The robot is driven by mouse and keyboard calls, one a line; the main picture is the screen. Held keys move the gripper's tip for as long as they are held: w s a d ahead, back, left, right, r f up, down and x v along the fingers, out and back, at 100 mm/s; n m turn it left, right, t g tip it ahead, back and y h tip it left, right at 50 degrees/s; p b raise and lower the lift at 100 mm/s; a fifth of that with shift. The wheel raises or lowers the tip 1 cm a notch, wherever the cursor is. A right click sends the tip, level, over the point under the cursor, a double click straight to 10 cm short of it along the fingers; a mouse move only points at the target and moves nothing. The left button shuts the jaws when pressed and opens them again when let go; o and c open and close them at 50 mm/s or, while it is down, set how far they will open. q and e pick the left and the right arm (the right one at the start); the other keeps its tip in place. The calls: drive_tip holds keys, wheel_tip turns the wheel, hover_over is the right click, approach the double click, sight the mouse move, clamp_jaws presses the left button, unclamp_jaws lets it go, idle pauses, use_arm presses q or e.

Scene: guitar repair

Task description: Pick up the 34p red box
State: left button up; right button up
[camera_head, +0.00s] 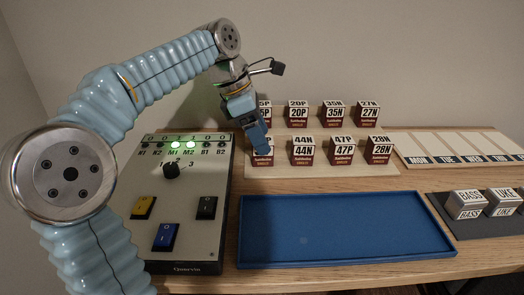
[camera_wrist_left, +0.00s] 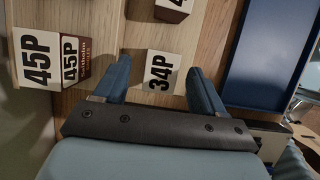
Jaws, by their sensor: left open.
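The 34P box shows its white top and black "34P" in the left wrist view (camera_wrist_left: 162,70). In the head view my left gripper (camera_head: 258,140) covers most of the front-left box on the rack, so its label cannot be read there. My left gripper is open, with blue fingers (camera_wrist_left: 158,78) on either side of the 34P box in the wrist view. Whether the fingers touch the box cannot be told. My right gripper is not in view.
The 45P box (camera_wrist_left: 38,60) stands behind 34P; the 44N box (camera_head: 302,151) is beside it on the stepped wooden rack (camera_head: 330,172). An empty blue tray (camera_head: 345,230) lies in front. A switch panel (camera_head: 190,210) is at left, and BASS and UKE blocks (camera_head: 467,204) at right.

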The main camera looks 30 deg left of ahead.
sight(266, 160)
use_arm(q)
drive_tip(key=x, duration=0.4)
drive_tip(key=shift+s+f, duration=0.1)
drive_tip(key=shift+f, duration=0.2)
drive_tip(key=c, duration=1.1)
drive_tip(key=shift+r, duration=0.1)
drive_tip(key=shift+c, duration=0.2)
